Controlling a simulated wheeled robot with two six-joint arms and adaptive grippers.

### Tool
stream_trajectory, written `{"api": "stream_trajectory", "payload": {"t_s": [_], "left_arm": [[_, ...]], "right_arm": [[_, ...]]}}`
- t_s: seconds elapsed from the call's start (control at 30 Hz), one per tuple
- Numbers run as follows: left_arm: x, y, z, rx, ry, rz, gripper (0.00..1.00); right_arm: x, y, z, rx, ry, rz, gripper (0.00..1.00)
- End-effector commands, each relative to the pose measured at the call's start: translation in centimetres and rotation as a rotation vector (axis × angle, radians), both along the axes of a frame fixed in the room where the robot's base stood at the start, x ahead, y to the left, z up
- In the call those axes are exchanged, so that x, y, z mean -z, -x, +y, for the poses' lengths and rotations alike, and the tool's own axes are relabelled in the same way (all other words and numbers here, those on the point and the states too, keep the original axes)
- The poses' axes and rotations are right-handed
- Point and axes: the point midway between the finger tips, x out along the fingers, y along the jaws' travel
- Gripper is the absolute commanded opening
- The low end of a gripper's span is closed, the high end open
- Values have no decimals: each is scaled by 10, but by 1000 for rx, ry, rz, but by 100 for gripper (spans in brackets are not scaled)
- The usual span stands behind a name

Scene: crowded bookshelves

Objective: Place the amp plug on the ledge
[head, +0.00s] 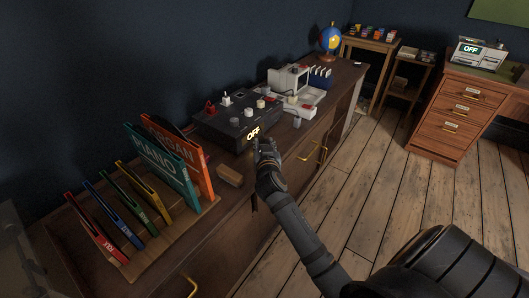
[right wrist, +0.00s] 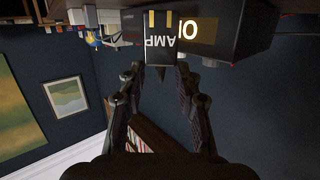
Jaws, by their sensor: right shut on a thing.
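My right gripper (head: 265,147) is at the front of a black box (head: 240,122) with a lit "OFF" sign, on the long dark cabinet. In the right wrist view my right gripper (right wrist: 160,75) is shut on the amp plug (right wrist: 162,42), a dark block lettered "AMP" that appears upside down. The plug overlaps the front of the black box (right wrist: 240,32) there; I cannot tell whether it touches or sits in it. In the head view the plug is not clearly visible at my fingers. No part is clearly marked as the ledge. My left gripper is out of view.
A small wooden block (head: 229,175) lies left of my gripper on the cabinet top (head: 232,198). Farther left stand "PIANO" (head: 160,165) and "ORGAN" (head: 178,150) books and several coloured slim items in a rack. Pale devices (head: 290,90) stand behind. The floor (head: 370,190) is clear.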

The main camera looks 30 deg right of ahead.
Motion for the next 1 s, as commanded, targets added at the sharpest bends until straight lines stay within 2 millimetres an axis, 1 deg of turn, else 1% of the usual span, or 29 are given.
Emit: {"api": "stream_trajectory", "payload": {"t_s": [0.03, 0.1, 0.13, 0.23, 0.43, 0.47, 0.6, 0.63, 1.0], "left_arm": [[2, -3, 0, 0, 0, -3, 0], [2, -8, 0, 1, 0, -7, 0], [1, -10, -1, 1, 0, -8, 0], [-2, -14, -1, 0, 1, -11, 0], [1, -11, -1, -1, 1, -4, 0], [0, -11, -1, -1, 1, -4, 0], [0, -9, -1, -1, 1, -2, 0], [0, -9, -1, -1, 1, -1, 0], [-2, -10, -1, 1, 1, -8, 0]], "right_arm": [[13, 1, -1, 1, 2, 6, 1], [25, 1, -1, 1, 2, 6, 1], [28, 1, 0, 1, 2, 6, 1], [29, 1, 0, 0, 0, 2, 1], [30, 1, 0, 1, 0, 2, 1], [30, 2, -1, 1, 0, 3, 35], [29, 1, -1, 1, 1, 4, 54], [29, 2, -1, 1, 1, 4, 56], [27, 1, 0, 0, 0, 4, 56]]}}
